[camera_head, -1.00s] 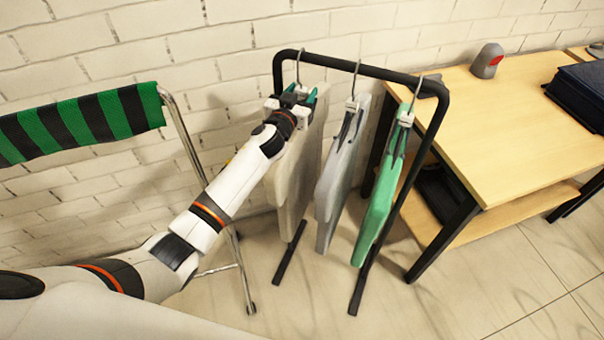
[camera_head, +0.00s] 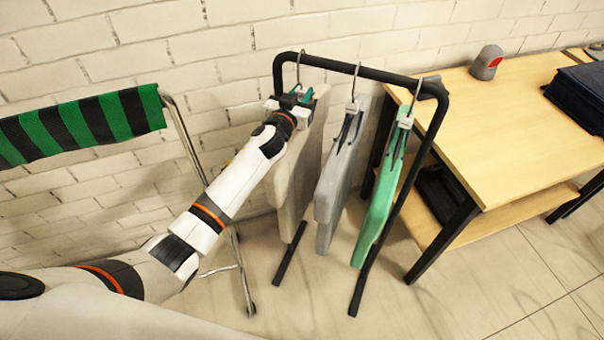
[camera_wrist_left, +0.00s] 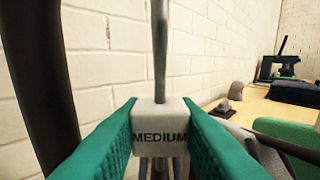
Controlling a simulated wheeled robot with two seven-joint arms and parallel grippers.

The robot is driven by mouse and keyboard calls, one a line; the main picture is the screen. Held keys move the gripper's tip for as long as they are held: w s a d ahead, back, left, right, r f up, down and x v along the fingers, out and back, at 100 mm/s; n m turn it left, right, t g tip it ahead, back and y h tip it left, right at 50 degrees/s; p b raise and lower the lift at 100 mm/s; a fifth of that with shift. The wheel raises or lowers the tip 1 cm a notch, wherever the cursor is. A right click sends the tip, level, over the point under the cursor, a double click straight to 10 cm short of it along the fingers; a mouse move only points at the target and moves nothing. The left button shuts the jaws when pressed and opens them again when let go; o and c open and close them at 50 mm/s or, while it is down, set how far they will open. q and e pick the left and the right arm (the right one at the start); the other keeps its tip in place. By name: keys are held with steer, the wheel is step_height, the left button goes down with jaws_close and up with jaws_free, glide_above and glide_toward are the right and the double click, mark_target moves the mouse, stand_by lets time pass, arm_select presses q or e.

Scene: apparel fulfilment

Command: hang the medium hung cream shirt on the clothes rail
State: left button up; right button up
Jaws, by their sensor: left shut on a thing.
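The cream shirt (camera_head: 292,180) hangs at the left end of the black clothes rail (camera_head: 375,72) in the head view, its hanger hook up at the bar. My left gripper (camera_head: 296,97) is at the top of this shirt, just below the bar. In the left wrist view its green fingers (camera_wrist_left: 160,130) are shut on the white hanger block (camera_wrist_left: 160,118) marked MEDIUM, with the metal hook stem rising above it. Whether the hook bears on the bar is too small to tell. My right gripper is not in view.
A grey shirt (camera_head: 334,190) and a green shirt (camera_head: 380,205) hang to the right on the rail. A wooden table (camera_head: 490,115) stands beside it. A metal stand (camera_head: 190,140) with green and black striped cloth (camera_head: 85,122) is at the left. A brick wall is behind.

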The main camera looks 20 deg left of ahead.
mark_target(301, 84)
arm_select(q)
steer(key=shift+r+p, duration=1.35)
steer(key=shift+r, duration=0.35)
steer(key=shift+s+a+p, duration=0.15)
steer(key=shift+s+p, duration=0.8)
steer(key=shift+s, duration=0.95)
steer(key=shift+s+a+p, duration=0.15)
steer(key=shift+s+p, duration=0.25)
steer(key=shift+s, duration=0.75)
steer(key=s+a+p, duration=0.3)
steer(key=s+p, duration=0.2)
steer(key=s, duration=2.3)
steer(key=shift+p, duration=0.4)
steer(key=shift+w, duration=0.1)
